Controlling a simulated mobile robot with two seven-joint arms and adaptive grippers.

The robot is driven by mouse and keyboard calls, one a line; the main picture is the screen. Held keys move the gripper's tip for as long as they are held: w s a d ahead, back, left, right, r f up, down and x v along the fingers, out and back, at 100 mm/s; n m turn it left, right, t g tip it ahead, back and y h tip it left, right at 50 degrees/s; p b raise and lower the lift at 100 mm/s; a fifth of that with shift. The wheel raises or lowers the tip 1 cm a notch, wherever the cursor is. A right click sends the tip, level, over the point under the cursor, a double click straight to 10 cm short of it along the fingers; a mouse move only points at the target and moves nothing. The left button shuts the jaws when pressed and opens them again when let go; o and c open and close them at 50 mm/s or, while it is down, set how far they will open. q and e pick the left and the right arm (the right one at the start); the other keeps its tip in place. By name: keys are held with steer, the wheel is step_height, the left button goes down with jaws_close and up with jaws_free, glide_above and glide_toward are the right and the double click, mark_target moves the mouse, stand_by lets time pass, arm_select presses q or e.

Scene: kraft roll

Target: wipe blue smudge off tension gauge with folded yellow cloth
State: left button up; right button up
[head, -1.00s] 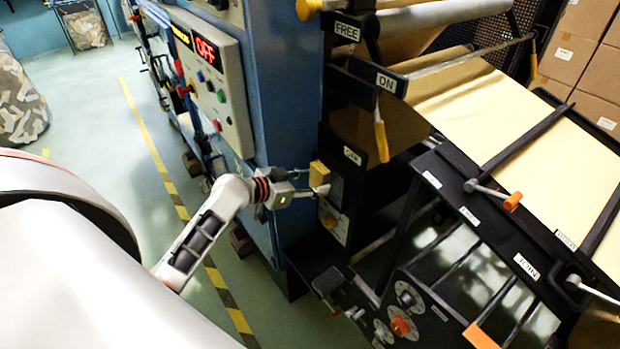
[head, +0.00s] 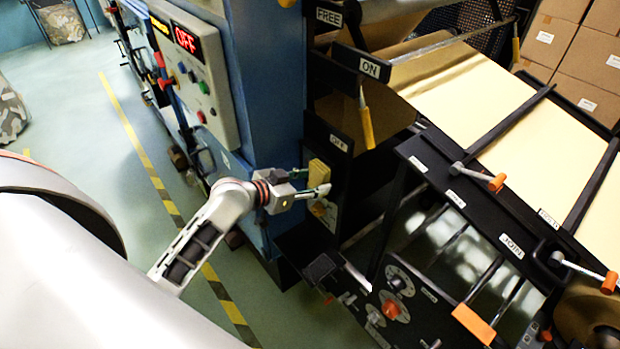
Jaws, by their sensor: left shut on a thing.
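My left gripper (head: 308,191) reaches in from the left at the dark upright panel (head: 341,168) on the end of the blue machine. It is shut on the folded yellow cloth (head: 318,174), which shows as a small yellow block between and above the fingers. Gripper and cloth are in front of the panel, where the tension gauge seems to be. They cover most of it, so I cannot make out its face or a blue smudge. I cannot tell whether the cloth touches the panel. My right gripper is not in view.
A control box (head: 195,72) with a red OFF display sits above my left arm. A yellow-handled lever (head: 366,122) hangs right of the panel. The black frame with kraft paper (head: 480,95) fills the right. A dial plate (head: 395,290) is below. Floor at left is open.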

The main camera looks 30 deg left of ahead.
mark_target(306, 164)
arm_select(q)
steer(key=shift+w+a+r+b, duration=0.1)
steer(key=shift+w+a+b, duration=0.3)
steer(key=shift+a, duration=0.75)
steer(key=shift+w+a+b, duration=0.1)
steer(key=shift+w+a, duration=0.45)
steer(key=shift+a, duration=0.65)
steer(key=shift+w+a+r+b, duration=0.15)
steer(key=shift+w+a, duration=0.35)
steer(key=shift+a, duration=0.65)
steer(key=shift+f, duration=0.15)
steer(key=s+a+p, duration=0.1)
steer(key=s+a, duration=0.1)
steer(key=s, duration=0.3)
steer(key=shift+s, duration=0.3)
steer(key=shift+a+f, duration=0.1)
steer(key=s, duration=0.1)
steer(key=s+a, duration=0.1)
steer(key=shift+s, duration=0.4)
